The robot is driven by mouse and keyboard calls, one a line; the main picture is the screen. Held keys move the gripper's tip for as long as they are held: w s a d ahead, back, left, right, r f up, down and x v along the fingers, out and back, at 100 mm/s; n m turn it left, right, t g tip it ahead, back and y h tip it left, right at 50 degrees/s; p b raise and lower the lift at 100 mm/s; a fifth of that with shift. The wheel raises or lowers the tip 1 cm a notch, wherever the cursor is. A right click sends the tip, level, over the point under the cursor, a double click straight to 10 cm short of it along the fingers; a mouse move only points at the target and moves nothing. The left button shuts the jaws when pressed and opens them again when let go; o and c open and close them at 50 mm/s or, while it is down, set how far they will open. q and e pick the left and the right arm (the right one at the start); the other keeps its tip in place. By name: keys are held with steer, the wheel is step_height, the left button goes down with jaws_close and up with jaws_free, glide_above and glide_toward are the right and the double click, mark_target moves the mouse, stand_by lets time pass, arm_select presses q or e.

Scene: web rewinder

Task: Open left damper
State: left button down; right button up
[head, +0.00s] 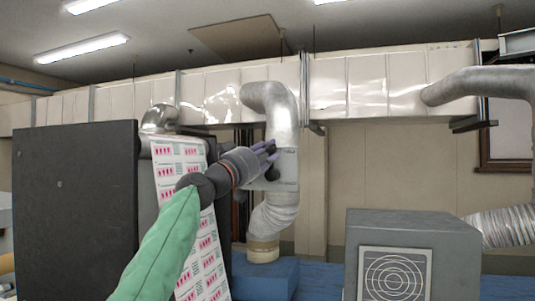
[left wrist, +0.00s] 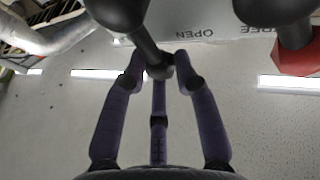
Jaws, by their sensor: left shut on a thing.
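The left damper is a flat grey plate (head: 287,168) on the vertical silver duct (head: 283,125) right of centre. My left gripper (head: 271,150) is in front of it, reached in from the left by my green-sleeved arm. In the left wrist view, my gripper's fingers (left wrist: 160,75) are closed around the end of a dark damper handle (left wrist: 148,45). Behind it, a pale plate (left wrist: 215,33) carries the word OPEN, upside down. The handle is mostly hidden by my gripper in the head view. My right gripper is out of view.
A striped printed web (head: 203,245) hangs beside a large black panel (head: 75,210) on the left. A grey box with a round grille (head: 412,230) stands at the right. A red part (left wrist: 297,62) sits at the right of the left wrist view.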

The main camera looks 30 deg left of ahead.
arm_select(q)
steer(key=shift+s+a+r, duration=0.15)
steer(key=shift+s+r, duration=0.15)
steer(key=shift+r, duration=0.05)
steer(key=c, duration=1.3)
jaws_free()
steer(key=o, duration=0.3)
steer(key=shift+w, duration=0.1)
steer(key=shift+o, duration=0.2)
steer(key=shift+a+f, duration=0.15)
steer(key=shift+f, duration=0.05)
steer(key=shift+f, duration=0.1)
steer(key=v, duration=1.2)
